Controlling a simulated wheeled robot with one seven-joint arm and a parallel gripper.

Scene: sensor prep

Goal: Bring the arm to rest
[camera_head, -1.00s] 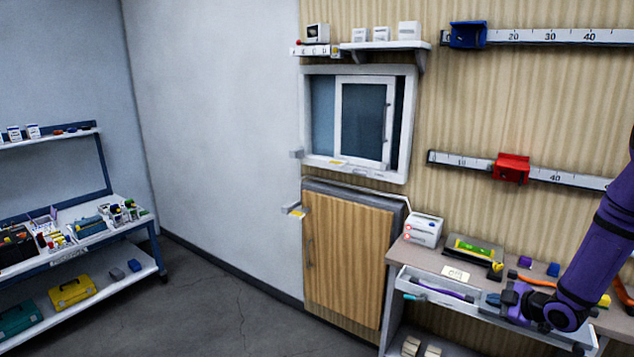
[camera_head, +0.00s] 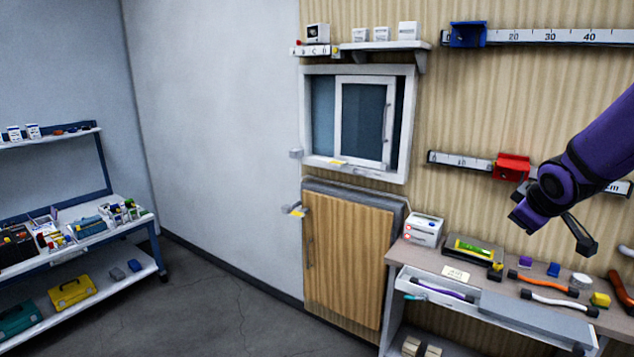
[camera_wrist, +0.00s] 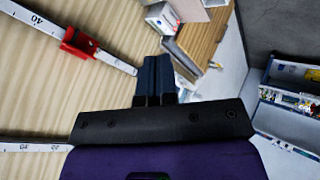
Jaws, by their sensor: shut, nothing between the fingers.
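My gripper (camera_wrist: 155,68) shows in the wrist view with its two dark fingers together and nothing between them. My purple arm reaches in from the right of the head view and is bent. Nothing appears to touch the gripper in the wrist view.
The bench has an open drawer (camera_head: 440,300) with a purple-handled tool. Several loose tools, a yellow block (camera_head: 600,300) and a white box (camera_head: 424,229) are on the bench top. A wooden cabinet (camera_head: 347,258) is left of it. A stocked shelf (camera_head: 148,268) stands far left, with clear floor between.

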